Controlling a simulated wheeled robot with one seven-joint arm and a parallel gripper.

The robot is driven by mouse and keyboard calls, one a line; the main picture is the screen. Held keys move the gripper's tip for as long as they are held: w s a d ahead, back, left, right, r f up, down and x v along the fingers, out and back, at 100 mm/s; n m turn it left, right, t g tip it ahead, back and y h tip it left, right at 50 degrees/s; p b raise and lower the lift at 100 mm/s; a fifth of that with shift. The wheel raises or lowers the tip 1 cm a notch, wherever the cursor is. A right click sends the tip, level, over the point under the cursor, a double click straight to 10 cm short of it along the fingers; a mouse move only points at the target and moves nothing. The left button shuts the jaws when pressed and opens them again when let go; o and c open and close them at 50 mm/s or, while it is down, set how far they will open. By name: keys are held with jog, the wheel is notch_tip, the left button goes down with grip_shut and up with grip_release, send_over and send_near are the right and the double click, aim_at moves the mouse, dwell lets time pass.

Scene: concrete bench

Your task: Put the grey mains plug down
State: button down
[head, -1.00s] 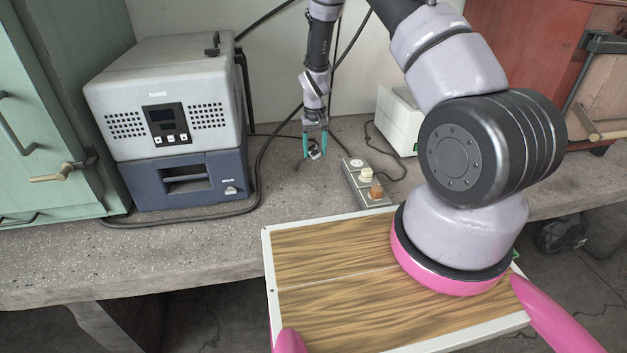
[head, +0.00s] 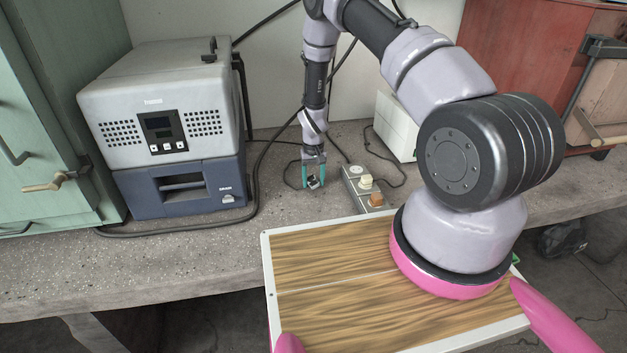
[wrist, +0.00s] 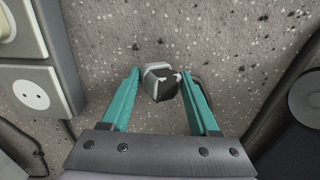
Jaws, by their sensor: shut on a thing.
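The grey mains plug (wrist: 158,80), pale grey with a dark face, sits between the teal fingertips of my gripper (wrist: 162,76) in the wrist view. My gripper is shut on it. In the head view my gripper (head: 314,174) points down low over the concrete bench (head: 290,207), left of the socket strip, with the small plug (head: 313,184) at its tips. I cannot tell whether the plug touches the bench.
The grey socket strip (head: 352,180) holds a cream plug (head: 365,181) and an orange-brown plug (head: 376,200). A grey and blue oven-like machine (head: 180,140) stands left, with a black cable along it. Bare bench lies in front of my gripper.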

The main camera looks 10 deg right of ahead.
aim_at(314, 178)
jog(key=shift+f, duration=0.15)
jog(key=shift+f, duration=0.45)
jog(key=shift+c, duration=0.6)
grip_release()
notch_tip(314, 178, up, 13)
jog(key=shift+r, duration=0.15)
